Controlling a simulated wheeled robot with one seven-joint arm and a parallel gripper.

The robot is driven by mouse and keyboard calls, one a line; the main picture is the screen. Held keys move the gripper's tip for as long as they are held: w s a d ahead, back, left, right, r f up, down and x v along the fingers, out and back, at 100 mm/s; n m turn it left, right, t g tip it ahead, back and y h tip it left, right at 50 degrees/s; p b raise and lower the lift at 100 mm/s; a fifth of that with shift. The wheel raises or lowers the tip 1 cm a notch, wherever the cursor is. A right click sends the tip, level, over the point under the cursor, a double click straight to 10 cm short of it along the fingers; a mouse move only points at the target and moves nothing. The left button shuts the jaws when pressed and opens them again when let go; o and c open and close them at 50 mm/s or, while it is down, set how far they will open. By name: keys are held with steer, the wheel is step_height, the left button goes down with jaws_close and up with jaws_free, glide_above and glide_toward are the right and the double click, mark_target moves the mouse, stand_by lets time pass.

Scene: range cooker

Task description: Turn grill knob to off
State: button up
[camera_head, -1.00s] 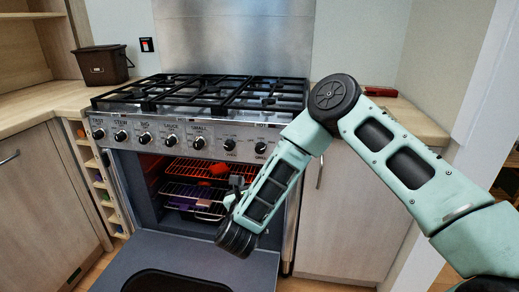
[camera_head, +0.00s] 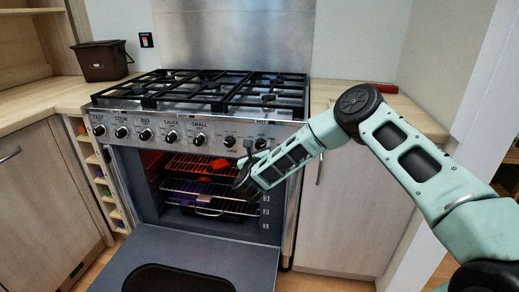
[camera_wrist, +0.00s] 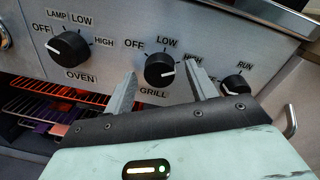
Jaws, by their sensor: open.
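The grill knob (camera_wrist: 160,70) is a round black knob on the steel control panel, with OFF printed at its upper left, LOW above and HIGH partly hidden at its right. Its white mark is on the lower right side, not facing OFF. My gripper (camera_wrist: 162,88) is open in the wrist view, its two grey fingers apart below and on either side of the knob. Nothing is between the fingertips but the knob behind them; I cannot tell if they touch it. In the head view my gripper (camera_head: 245,158) is just below the right end of the panel.
The oven knob (camera_wrist: 70,47) is left of the grill knob, and a RUN-labelled knob (camera_wrist: 235,88) is close on the right. The oven door (camera_head: 180,258) hangs open below. The glowing oven holds wire racks (camera_head: 210,190) with red and purple items. A cabinet (camera_head: 340,210) stands right.

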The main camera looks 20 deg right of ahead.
steer(key=shift+w, duration=0.1)
steer(key=c, duration=1)
